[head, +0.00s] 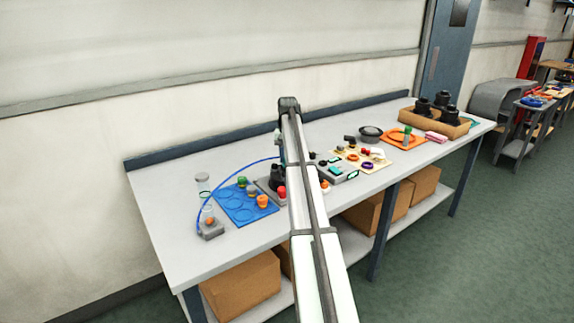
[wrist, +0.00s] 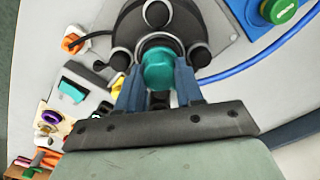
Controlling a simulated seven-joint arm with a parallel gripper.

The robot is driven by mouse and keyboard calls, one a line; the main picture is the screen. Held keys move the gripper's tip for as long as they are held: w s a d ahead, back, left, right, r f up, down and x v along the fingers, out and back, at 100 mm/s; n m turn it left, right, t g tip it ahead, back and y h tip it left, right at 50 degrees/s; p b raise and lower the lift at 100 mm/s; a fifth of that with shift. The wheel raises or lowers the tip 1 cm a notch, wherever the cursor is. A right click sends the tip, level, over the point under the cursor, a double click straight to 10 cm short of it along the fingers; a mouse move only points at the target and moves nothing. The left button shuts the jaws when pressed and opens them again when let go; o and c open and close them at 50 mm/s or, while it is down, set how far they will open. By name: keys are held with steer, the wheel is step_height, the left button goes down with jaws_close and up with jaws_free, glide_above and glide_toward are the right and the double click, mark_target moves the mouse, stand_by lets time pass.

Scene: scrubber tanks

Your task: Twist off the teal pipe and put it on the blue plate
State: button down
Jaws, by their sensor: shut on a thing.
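The teal pipe (wrist: 159,70) is in the middle of the wrist view, with its lower end inside the dark round fitting (wrist: 143,25) of the scrubber tank. My gripper (wrist: 158,78) is shut on the teal pipe, one blue finger on each side. I cannot tell whether the pipe is still seated. In the head view my arm hides the pipe and most of the tank area. The blue plate (head: 236,212) lies left of my arm, with ring marks and several small green and orange pieces along its far and right sides. A green piece (wrist: 284,8) shows in the wrist view's top right corner.
A clear cylinder on a grey base (head: 210,231) stands left of the plate, with a blue hose arching over.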

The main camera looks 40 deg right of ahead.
steer(key=shift+n, duration=0.7)
steer(key=shift+n, duration=0.8)
jaws_free()
stand_by(0.6)
steer(key=shift+r, duration=0.1)
stand_by(0.4)
